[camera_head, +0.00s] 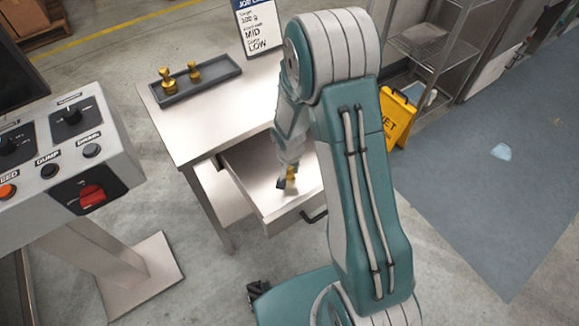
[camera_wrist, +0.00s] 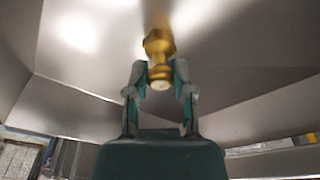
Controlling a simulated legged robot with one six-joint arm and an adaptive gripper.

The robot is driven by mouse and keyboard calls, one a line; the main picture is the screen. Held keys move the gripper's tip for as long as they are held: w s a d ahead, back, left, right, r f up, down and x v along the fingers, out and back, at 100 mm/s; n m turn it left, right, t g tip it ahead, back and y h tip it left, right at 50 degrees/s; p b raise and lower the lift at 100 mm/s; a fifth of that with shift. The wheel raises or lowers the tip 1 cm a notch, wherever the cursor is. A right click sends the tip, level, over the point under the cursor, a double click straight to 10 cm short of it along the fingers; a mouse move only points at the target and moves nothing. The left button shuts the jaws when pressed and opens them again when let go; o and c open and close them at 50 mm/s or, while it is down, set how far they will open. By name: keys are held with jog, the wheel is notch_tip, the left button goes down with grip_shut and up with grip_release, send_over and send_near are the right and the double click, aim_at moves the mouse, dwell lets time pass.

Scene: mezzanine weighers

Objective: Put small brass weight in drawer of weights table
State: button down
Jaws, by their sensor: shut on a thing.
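My gripper (camera_head: 287,184) is inside the open drawer (camera_head: 250,170) of the weights table (camera_head: 185,128), low over its floor. It is shut on the small brass weight (camera_head: 291,173), which shows golden between the fingers. In the wrist view the weight (camera_wrist: 158,50) sits between the two fingertips (camera_wrist: 160,78), with the bare metal drawer (camera_wrist: 95,45) around it. I cannot tell whether the weight touches the drawer floor. My arm hides the right part of the drawer and table.
A control panel (camera_head: 65,145) stands at left. A yellow wet-floor sign (camera_head: 397,117) and a wire rack (camera_head: 440,45) are at right.

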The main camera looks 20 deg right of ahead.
jog(key=shift+c, duration=2.4)
grip_release()
jog(key=shift+d, duration=0.7)
jog(key=shift+a+r, duration=0.1)
jog(key=shift+a, duration=0.2)
jog(key=shift+a+r, duration=0.2)
jog(key=shift+r, duration=0.1)
notch_tip(320, 180, up, 11)
jog(key=s, duration=0.2)
notch_tip(320, 180, up, 14)
jog(key=n+t, duration=0.2)
send_over(291, 181)
jog(key=s, duration=0.7)
jog(key=s+r+n+t, duration=0.2)
jog(key=s+r, duration=0.6)
jog(key=s, duration=0.4)
jog(key=shift+s+d+r+n+y, duration=0.2)
jog(key=shift+s+d+n+y, duration=0.15)
jog(key=shift+n, duration=0.35)
jog(key=shift+w, duration=0.1)
